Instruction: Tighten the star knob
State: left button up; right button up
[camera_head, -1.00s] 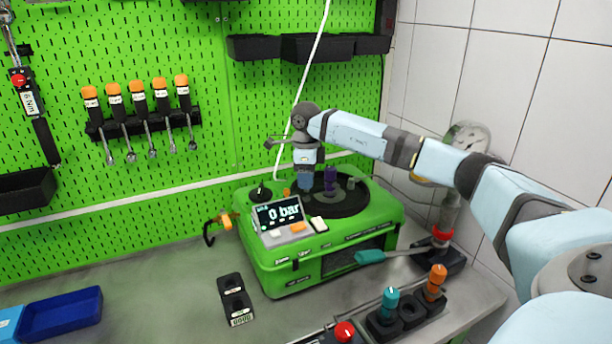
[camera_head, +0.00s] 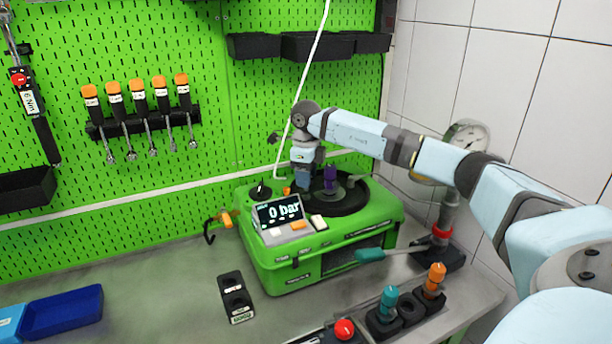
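The green pump testbench (camera_head: 290,272) stands on the grey bench, with a display reading 0 bar (camera_head: 278,212). A round black plate (camera_head: 352,200) is on its top, with a purple part (camera_head: 330,178) on it. My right arm reaches in from the right, and my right gripper (camera_head: 304,184) points down over the top of the testbench, just left of the purple part. Its fingers are small and partly blend with the parts there, so whether it is shut on a knob is unclear. No star knob can be made out for certain. My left gripper is not in view.
A pressure gauge (camera_head: 467,136) stands right of the testbench, behind my arm. A teal-handled tool (camera_head: 371,255) lies at the testbench's front right. Teal (camera_head: 389,300) and orange (camera_head: 436,278) handled tools stand in front. A white hose (camera_head: 311,62) hangs from above.

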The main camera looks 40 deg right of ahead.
jog(key=o, duration=0.4)
jog(key=shift+c, duration=0.2)
jog(key=shift+r, duration=0.1)
notch_tip(320, 180, up, 14)
jog(key=b, duration=0.1)
jog(key=shift+f, duration=0.2)
dwell(0.3)
